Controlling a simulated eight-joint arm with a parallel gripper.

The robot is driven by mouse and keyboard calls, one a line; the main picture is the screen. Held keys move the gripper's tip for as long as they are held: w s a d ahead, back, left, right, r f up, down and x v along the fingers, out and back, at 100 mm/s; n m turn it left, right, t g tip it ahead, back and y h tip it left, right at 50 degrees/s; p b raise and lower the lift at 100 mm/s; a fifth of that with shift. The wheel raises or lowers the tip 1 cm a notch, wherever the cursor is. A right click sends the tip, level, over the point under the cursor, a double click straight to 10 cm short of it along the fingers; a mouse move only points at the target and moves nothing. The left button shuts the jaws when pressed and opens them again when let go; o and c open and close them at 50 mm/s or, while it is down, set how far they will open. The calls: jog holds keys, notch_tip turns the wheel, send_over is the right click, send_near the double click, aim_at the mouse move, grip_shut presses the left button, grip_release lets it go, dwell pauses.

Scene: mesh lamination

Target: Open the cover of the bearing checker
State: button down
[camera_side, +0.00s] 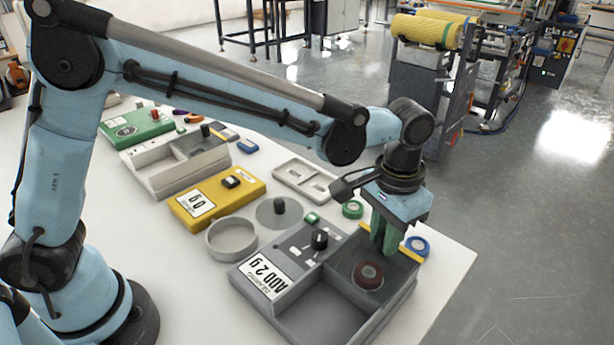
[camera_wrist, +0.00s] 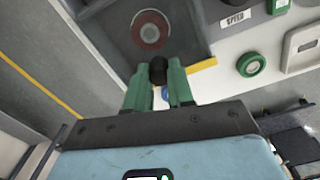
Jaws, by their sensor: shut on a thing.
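The bearing checker (camera_side: 277,254) is a grey box at the front of the table in the side view, with a label plate, a black knob on its panel and an open compartment at the front. Its dark see-through cover (camera_side: 345,257), with a yellow strip, lies over the right compartment; it also shows in the wrist view (camera_wrist: 115,35). A dark red ring (camera_side: 367,275) shows under the cover. My gripper (camera_side: 388,240) has green fingers pointing down at the cover's yellow-strip side. In the wrist view they are shut on a black knob (camera_wrist: 158,70). Whether the cover is raised is unclear.
A green roll (camera_side: 352,209) and a blue roll (camera_side: 417,246) lie close to the checker. A round dish (camera_side: 231,240), a disc lid (camera_side: 264,214), a yellow box (camera_side: 217,196) and a white tray (camera_side: 304,178) stand behind. The table's right edge is near.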

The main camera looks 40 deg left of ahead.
jog(key=s, duration=1)
jog(key=shift+s, duration=0.1)
jog(key=c, duration=1)
grip_release()
jog(key=shift+r, duration=0.1)
notch_tip(320, 180, up, 12)
